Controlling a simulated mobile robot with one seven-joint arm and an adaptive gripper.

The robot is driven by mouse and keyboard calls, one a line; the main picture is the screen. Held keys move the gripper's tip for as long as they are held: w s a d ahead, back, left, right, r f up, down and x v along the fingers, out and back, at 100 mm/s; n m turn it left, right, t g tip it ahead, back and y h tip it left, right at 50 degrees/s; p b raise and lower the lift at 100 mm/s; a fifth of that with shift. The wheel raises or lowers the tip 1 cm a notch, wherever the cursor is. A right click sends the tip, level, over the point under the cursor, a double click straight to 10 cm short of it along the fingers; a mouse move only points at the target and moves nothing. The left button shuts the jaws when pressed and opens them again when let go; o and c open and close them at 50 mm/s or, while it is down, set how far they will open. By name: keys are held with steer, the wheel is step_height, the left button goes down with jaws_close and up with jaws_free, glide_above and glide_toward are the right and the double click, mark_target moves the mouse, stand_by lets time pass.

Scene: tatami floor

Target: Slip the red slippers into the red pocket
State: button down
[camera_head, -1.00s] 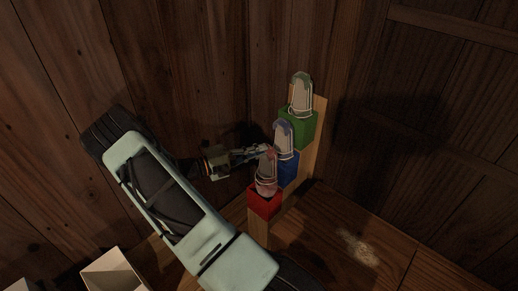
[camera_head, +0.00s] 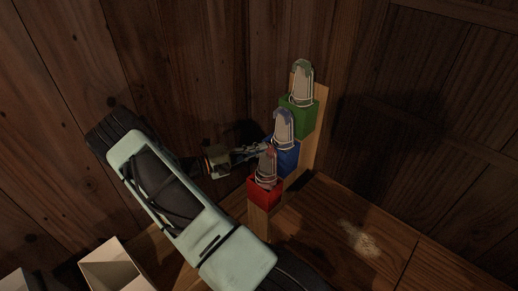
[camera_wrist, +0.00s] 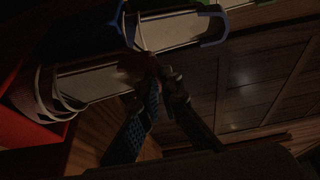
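The red slippers (camera_head: 266,168) stand nearly upright with their lower end in the mouth of the red pocket (camera_head: 265,191), the lowest pocket on a stepped wooden rack. My gripper (camera_head: 266,149) comes from the left and is shut on their upper end. In the wrist view the fingers of my gripper (camera_wrist: 158,78) are close together at that end. The pale slippers (camera_wrist: 95,84) run left to the red pocket (camera_wrist: 25,130) there. The wrist view is dark, and the slippers' lowest part is hidden by the pocket.
A blue pocket (camera_head: 285,157) with slippers (camera_head: 283,130) and a green pocket (camera_head: 299,117) with slippers (camera_head: 302,83) rise behind on the rack (camera_head: 317,130). A wood-panelled wall is close behind. An open white box (camera_head: 112,268) is at lower left. The floor at right is clear.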

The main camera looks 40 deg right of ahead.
steer(key=c, duration=2.1)
jaws_free()
steer(key=v, duration=1.2)
